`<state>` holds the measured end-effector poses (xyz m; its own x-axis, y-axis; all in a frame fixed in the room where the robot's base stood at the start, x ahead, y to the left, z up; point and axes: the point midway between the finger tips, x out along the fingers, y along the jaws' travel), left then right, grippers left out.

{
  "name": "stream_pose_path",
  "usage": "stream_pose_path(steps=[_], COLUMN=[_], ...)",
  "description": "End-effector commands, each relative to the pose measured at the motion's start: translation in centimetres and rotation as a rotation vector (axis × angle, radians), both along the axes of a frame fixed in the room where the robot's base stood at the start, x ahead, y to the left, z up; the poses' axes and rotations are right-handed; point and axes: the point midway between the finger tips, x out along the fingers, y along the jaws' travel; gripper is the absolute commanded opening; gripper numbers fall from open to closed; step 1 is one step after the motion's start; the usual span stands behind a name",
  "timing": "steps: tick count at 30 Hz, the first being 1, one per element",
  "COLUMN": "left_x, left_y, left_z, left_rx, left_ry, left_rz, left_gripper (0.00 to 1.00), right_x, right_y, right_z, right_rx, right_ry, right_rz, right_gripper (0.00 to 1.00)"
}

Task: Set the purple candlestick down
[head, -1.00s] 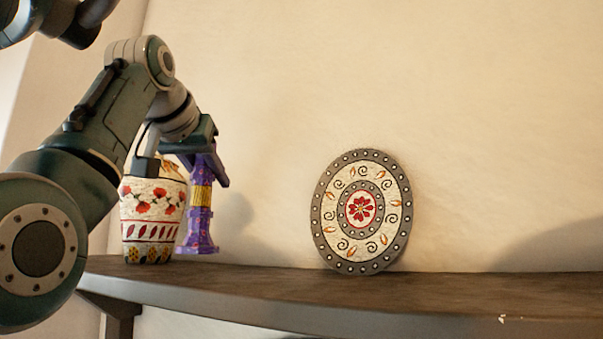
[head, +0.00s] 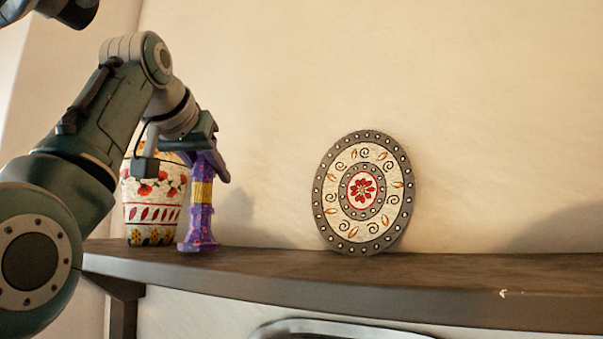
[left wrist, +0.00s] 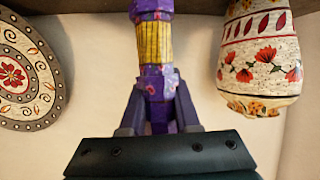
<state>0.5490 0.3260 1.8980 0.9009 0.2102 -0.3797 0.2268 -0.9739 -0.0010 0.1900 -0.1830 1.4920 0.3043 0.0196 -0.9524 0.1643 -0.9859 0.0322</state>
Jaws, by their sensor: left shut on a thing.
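The purple candlestick (head: 201,218) with a yellow band stands upright at the left part of the shelf, just right of the painted vase. My left gripper (head: 206,160) is shut on its upper part. In the left wrist view, the fingers (left wrist: 157,103) close on the candlestick (left wrist: 154,45) from both sides. Its base is at the level of the shelf top, near the front edge. I cannot tell whether it touches the board. My right gripper is not in view.
The wooden shelf (head: 300,270) runs across the view. A painted vase (head: 154,205) stands close to the left of the candlestick, partly behind my arm. A round decorated plate (head: 362,193) leans on the wall farther right. The shelf between candlestick and plate is clear.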

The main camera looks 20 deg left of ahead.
Motion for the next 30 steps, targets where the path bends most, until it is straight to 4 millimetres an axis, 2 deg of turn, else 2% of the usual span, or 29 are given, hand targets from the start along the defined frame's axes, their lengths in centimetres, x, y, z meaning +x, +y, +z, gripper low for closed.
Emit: stream_pose_path(steps=[9, 10, 19, 30], left_x=[-0.01, -0.01, 0.00, 0.17], left_y=[0.02, 0.02, 0.01, 0.02], left_z=[-0.67, -0.59, -0.58, -0.08], left_rx=[0.000, 0.000, 0.000, 0.000], left_ry=[-0.002, -0.002, -0.001, 0.001], left_rz=[0.000, 0.000, 0.000, 0.000], left_gripper=[0.00, 0.33, 0.65, 0.65], right_x=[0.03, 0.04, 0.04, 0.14], right_y=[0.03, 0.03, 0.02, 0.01], right_z=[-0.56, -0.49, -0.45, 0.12], right_rx=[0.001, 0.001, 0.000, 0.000], right_ry=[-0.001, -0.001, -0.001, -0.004], right_rz=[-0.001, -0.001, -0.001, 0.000], right_gripper=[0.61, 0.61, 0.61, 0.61])
